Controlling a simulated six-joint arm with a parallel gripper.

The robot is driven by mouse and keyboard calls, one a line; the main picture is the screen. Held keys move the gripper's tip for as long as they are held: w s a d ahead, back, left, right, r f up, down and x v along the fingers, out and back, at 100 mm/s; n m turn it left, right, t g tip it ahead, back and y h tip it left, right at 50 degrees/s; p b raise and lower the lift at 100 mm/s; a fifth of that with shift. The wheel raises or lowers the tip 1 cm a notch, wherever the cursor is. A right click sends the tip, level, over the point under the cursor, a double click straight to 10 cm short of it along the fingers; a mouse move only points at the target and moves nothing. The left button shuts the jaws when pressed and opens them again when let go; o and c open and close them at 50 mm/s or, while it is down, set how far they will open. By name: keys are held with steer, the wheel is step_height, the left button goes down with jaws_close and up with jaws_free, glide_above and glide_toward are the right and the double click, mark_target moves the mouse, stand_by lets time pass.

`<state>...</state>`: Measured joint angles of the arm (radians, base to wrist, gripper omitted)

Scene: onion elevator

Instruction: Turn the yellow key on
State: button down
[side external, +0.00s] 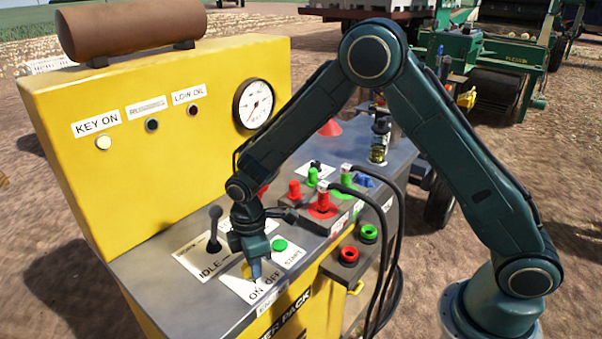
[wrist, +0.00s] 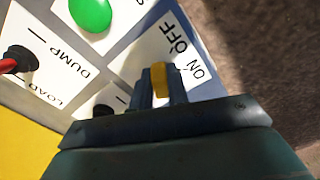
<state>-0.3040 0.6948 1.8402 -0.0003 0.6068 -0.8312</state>
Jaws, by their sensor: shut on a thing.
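The yellow key shows between my fingers in the wrist view (wrist: 159,80), over the white ON/OFF label (wrist: 189,60). In the side view my gripper (side external: 254,274) points down at the ON/OFF label (side external: 243,288) on the grey panel top, and it hides most of the key. In the wrist view my gripper (wrist: 159,92) is shut on the key, with one finger on each side of it. The KEY ON lamp (side external: 103,143) on the yellow upright looks pale. How far the key is turned I cannot tell.
The green START button (side external: 280,245) is close beside my gripper. A black IDLE lever (side external: 214,229) stands to its left. Red and green connectors with black cables (side external: 386,233) are to the right. A red-tipped lever (wrist: 17,64) shows by the DUMP/LOAD label.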

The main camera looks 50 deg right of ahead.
steer(key=shift+m, duration=0.5)
steer(key=c, duration=1.4)
jaws_free()
steer(key=shift+o, duration=0.2)
step_height(320, 180, up, 14)
